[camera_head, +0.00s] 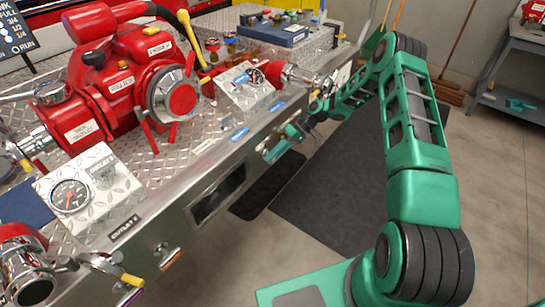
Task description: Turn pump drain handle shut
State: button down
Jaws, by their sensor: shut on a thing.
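My gripper (300,130) is at the front face of the metal bumper (205,165), below its top edge. It is small and partly dark in the head view. It appears shut on a small handle at the front panel, taken to be the pump drain handle. The handle is mostly hidden by my fingers, so its angle cannot be told. My green arm reaches over from the right.
A pressure gauge (70,196) and a yellow-tipped lever (130,281) are at lower left. A short handle (168,259) is on the bumper front. A blue case (285,33) lies at the back. Dark mats (335,185) cover the floor; a grey bench (515,75) stands far right.

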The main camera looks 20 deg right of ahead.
jog(key=shift+w+d+f, duration=0.1)
jog(key=shift+d, duration=0.15)
jog(key=c, duration=1.8)
grip_release()
jog(key=shift+a, duration=0.1)
jog(key=shift+c, duration=0.2)
jog(key=v, duration=1.1)
jog(key=shift+f, duration=0.15)
